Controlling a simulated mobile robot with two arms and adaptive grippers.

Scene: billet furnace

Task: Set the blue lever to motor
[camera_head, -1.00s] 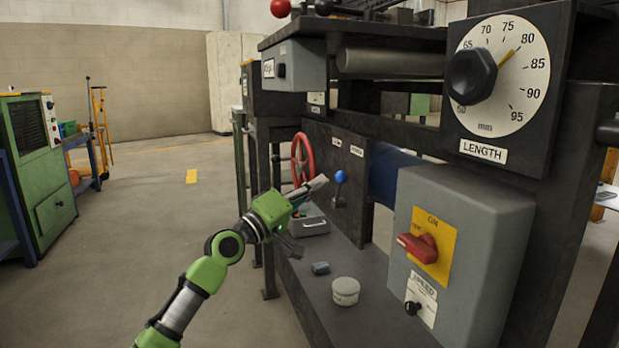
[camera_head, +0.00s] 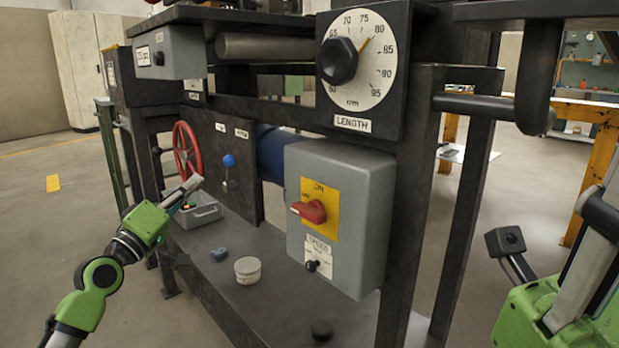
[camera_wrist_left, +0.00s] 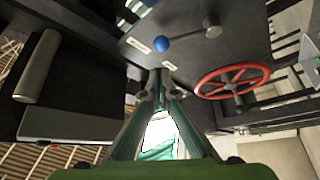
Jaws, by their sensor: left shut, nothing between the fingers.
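The blue lever (camera_head: 229,160) is on a dark upright panel (camera_head: 245,200) on the machine. Its ball knob stands above its pivot, roughly upright. Two small white labels (camera_head: 220,127) sit above it, too small to read. In the left wrist view the ball (camera_wrist_left: 162,43) lies just beyond the fingertips. My left gripper (camera_head: 196,184) is shut and empty, to the lower left of the knob, seemingly apart from it. My right gripper (camera_head: 580,265) is partly in view at the lower right; its jaw state is unclear.
A grey box with a red switch (camera_head: 308,211) stands to the right. A round tin (camera_head: 248,270) and small dark block (camera_head: 219,254) lie on the bench.

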